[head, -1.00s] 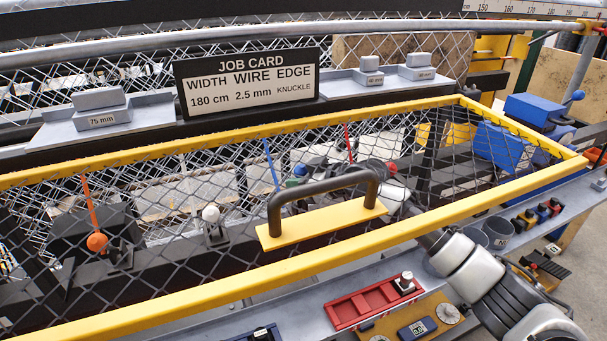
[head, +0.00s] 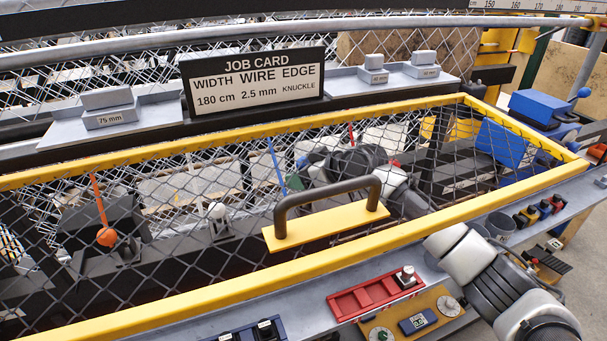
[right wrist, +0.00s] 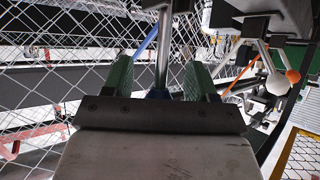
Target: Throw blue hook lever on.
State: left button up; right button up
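The blue hook lever's blue knob (right wrist: 158,93) and metal shaft (right wrist: 163,50) show in the right wrist view, between the two green fingertips of my right gripper (right wrist: 158,78). The fingers stand apart, with a gap on each side of the shaft, so the gripper is open around the lever. In the head view my right gripper (head: 304,173) is behind the mesh guard, by the blue strip (head: 274,163); mesh and the gripper body mostly hide the knob there. My left gripper is not in view.
The yellow-framed mesh guard (head: 230,285) with its dark handle (head: 330,187) lies between the head camera and the levers. A white-knobbed lever (head: 217,210) and orange-knobbed lever (head: 106,236) stand to the left. A red tray (head: 372,297) lies in front.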

jog(key=b+v, duration=0.2)
jog(key=v, duration=0.5)
jog(key=shift+s+d, duration=0.15)
jog(key=shift+d, duration=0.05)
